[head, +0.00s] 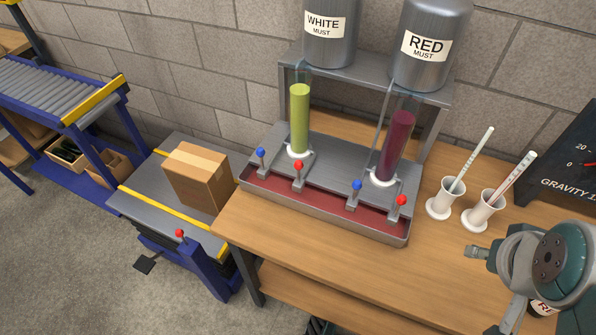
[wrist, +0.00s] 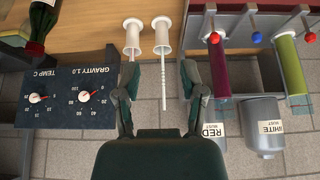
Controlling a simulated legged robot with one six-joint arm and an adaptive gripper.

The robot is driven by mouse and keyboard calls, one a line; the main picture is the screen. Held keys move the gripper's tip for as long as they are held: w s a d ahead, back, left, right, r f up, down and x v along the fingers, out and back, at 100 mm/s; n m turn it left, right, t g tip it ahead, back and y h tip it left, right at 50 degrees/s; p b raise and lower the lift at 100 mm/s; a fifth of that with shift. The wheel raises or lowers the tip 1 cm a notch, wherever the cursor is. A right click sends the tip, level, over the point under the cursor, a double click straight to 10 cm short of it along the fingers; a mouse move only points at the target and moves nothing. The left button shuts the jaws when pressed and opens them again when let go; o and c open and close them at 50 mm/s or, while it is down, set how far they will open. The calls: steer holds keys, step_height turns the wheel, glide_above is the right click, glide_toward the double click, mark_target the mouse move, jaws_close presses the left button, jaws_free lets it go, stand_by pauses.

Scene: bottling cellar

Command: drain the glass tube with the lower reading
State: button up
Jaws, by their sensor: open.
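Two upright glass tubes stand on a grey drip-tray stand (head: 262,192). The left tube (head: 300,117) holds yellow-green liquid under the WHITE MUST tank; the right tube (head: 396,145) holds dark red liquid under the RED MUST tank. Both columns stop short of the tube tops; I cannot read any scale. Before the left tube are a blue-knobbed lever (head: 261,154) and a red-knobbed lever (head: 298,166). Before the right tube are a blue-knobbed lever (head: 357,187) and a red-knobbed lever (head: 401,201). My gripper (head: 484,290) is open and empty, right of the stand; its fingers also show in the wrist view (wrist: 157,78).
Two white holders (head: 440,205) (head: 480,216) with slim instruments stand between the stand and a dark gauge panel (head: 570,160). A bottle (wrist: 40,22) is near the panel. A carton (head: 196,177) sits on a lift table at left. The bench front (head: 330,255) is clear.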

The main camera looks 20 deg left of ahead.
steer(key=shift+w+r, duration=0.1)
jaws_close()
steer(key=w+a+r+g+y, duration=0.1)
steer(key=w+a+r+g, duration=0.1)
steer(key=w+a+r, duration=0.4)
steer(key=w+a+r+g, duration=0.1)
steer(key=w+a+r, duration=0.2)
steer(key=w+a, duration=0.65)
steer(key=w+a+f+g, duration=0.1)
steer(key=w+a+f, duration=0.1)
steer(key=a, duration=0.8)
steer(key=w+a+f+n+g, duration=0.1)
steer(key=w+a, duration=0.4)
steer(key=a, duration=0.5)
steer(key=shift+a+f+n+g, duration=0.3)
steer(key=shift+f+g, duration=0.2)
steer(key=shift+f, duration=0.45)
steer(key=shift+w+d, duration=0.1)
